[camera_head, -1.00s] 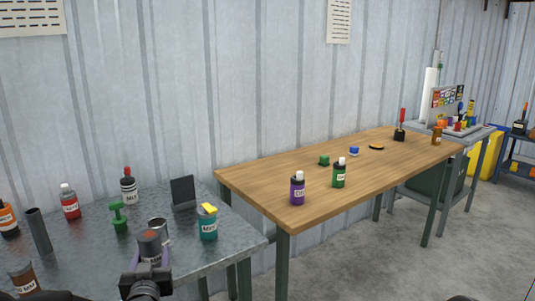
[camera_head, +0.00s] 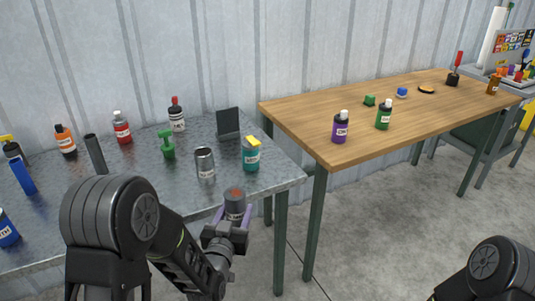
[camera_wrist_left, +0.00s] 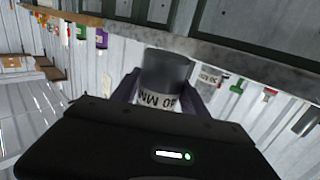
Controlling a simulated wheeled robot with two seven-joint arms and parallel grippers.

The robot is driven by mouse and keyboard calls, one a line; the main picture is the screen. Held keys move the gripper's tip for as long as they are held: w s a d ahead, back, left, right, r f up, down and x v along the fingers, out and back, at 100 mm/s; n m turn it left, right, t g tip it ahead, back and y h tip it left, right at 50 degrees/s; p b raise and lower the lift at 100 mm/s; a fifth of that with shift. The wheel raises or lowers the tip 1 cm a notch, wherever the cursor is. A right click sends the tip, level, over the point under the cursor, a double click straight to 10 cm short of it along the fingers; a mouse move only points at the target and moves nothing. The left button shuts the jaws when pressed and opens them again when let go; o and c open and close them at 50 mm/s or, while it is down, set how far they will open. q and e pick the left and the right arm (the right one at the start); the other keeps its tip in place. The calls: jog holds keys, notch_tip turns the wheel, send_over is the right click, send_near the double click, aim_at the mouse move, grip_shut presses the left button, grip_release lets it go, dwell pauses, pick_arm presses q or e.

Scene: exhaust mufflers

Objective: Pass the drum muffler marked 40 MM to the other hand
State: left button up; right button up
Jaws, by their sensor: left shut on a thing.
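The drum muffler marked 40 MM (camera_head: 235,202) is a dark grey cylinder with a reddish spot on its top end and a pale label. My left gripper (camera_head: 232,216) is shut on it, with a purple finger on each side, near the front edge of the metal table. In the left wrist view the drum muffler (camera_wrist_left: 166,70) shows between the fingers, and its label reads 40 MM upside down. My right arm shows only in part at the bottom right of the head view; its gripper is not in view.
The wooden table (camera_head: 370,138) at right holds a purple bottle (camera_head: 341,127) and a green bottle (camera_head: 383,114). Floor shows between them and me.

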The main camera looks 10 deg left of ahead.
pick_arm(q)
jog(key=shift+d, duration=0.1)
jog(key=s+d+f+m+g+h, duration=0.1)
jog(key=s+d+m+g+h, duration=0.3)
jog(key=d, duration=0.5)
jog(key=s+d+f+m+g+h, duration=0.1)
jog(key=s+d+m+g+h, duration=0.3)
jog(key=d+m+h, duration=0.4)
jog(key=d+g+h, duration=0.1)
jog(key=h, duration=0.2)
jog(key=shift+s+f+m+g+h, duration=0.25)
jog(key=shift+f+m+g+h, duration=0.05)
jog(key=shift+f, duration=0.05)
pick_arm(e)
jog(key=shift+o, duration=0.5)
jog(key=shift+w, duration=0.1)
